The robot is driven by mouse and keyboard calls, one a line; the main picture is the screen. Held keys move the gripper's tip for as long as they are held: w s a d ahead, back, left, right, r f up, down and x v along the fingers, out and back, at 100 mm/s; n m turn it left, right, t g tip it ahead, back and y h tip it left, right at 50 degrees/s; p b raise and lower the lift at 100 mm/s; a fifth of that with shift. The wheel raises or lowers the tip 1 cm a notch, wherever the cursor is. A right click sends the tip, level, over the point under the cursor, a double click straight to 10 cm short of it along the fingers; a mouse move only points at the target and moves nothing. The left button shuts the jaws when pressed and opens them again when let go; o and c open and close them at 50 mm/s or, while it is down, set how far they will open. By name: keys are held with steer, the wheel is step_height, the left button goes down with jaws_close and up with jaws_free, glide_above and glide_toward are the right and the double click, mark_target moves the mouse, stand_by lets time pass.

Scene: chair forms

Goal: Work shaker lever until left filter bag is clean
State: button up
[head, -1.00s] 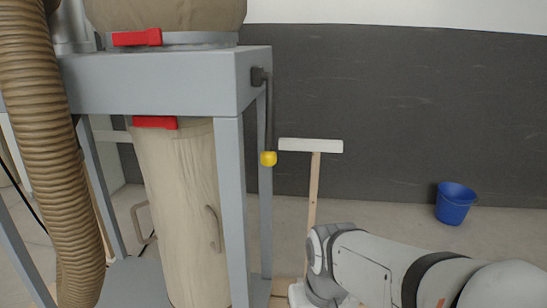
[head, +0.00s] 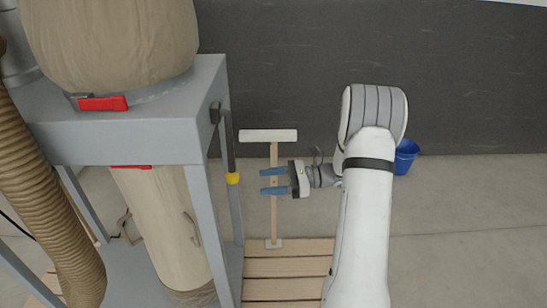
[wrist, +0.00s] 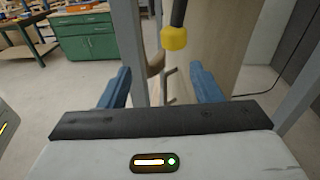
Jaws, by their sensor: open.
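The shaker lever (head: 228,148) hangs down from a pivot on the right side of the grey frame, with a yellow knob (head: 233,178) at its lower end. In the wrist view the yellow knob (wrist: 174,38) is ahead, a little above the space between the fingers. My gripper (head: 262,181) is open and empty, its blue fingers pointing left toward the lever, a short gap to the right of the knob. The upper filter bag (head: 115,45), tan, bulges above the frame top. A lower tan bag (head: 165,235) hangs beneath it. I cannot tell how clean the bags are inside.
The grey frame (head: 130,135) stands at left with a ribbed hose (head: 45,190). A T-shaped wooden broom (head: 268,136) leans behind my gripper. A slatted wooden pallet (head: 288,270) lies on the floor. A blue bucket (head: 405,158) stands behind my arm. Green cabinets (wrist: 88,42) show in the wrist view.

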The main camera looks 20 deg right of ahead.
mark_target(232, 177)
steer(key=shift+m+t+y, duration=0.3)
steer(key=shift+m+t, duration=0.3)
steer(key=shift+t, duration=0.1)
steer(key=x, duration=0.5)
steer(key=w+x, duration=0.1)
steer(key=x, duration=0.4)
steer(key=shift+w+a+r, duration=0.15)
steer(key=shift+w+r, duration=0.05)
steer(key=shift+w, duration=0.15)
steer(key=c, duration=0.7)
steer(key=o, duration=0.4)
steer(key=shift+c, duration=0.2)
